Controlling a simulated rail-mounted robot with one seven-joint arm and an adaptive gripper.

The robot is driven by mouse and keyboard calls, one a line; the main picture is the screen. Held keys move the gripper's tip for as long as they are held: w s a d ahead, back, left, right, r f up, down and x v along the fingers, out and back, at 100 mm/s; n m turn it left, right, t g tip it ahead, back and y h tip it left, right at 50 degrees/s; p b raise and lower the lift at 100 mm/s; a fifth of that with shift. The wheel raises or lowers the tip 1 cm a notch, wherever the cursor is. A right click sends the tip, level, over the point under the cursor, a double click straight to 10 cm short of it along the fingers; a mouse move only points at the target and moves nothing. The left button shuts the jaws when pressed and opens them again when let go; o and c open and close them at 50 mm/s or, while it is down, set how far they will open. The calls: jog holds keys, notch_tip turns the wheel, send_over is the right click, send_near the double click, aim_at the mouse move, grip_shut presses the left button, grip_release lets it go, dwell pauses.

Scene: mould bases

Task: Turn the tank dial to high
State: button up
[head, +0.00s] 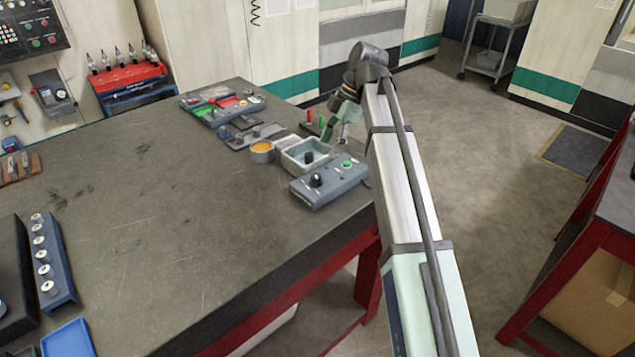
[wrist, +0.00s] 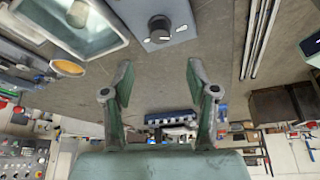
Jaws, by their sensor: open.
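A grey-blue control box (head: 335,187) sits at the table's right edge in the head view. It carries a black dial (head: 316,180) and a green button (head: 346,164). In the wrist view the same dial (wrist: 159,28) shows at the top, with white marks around it. A pale open tank (head: 291,163) stands just behind the box and also shows at upper left in the wrist view (wrist: 105,45). My gripper (wrist: 158,66) is open and empty, its fingers apart from the dial. In the head view it is near the tank, partly hidden by my arm. The dial's exact setting is too small to read.
A round tin with orange contents (head: 262,152) stands left of the tank. Grey trays of tools (head: 256,136) and a panel with red and green parts (head: 222,104) lie farther back. The table's middle (head: 170,210) is bare. A blue rack (head: 52,262) stands at left.

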aim_at(316, 175)
jog(key=p+x, duration=0.1)
jog(key=x, duration=0.8)
jog(key=shift+s+a+f+p, duration=0.1)
jog(key=shift+a+f+p, duration=0.1)
jog(key=shift+f+p, duration=0.15)
grip_shut()
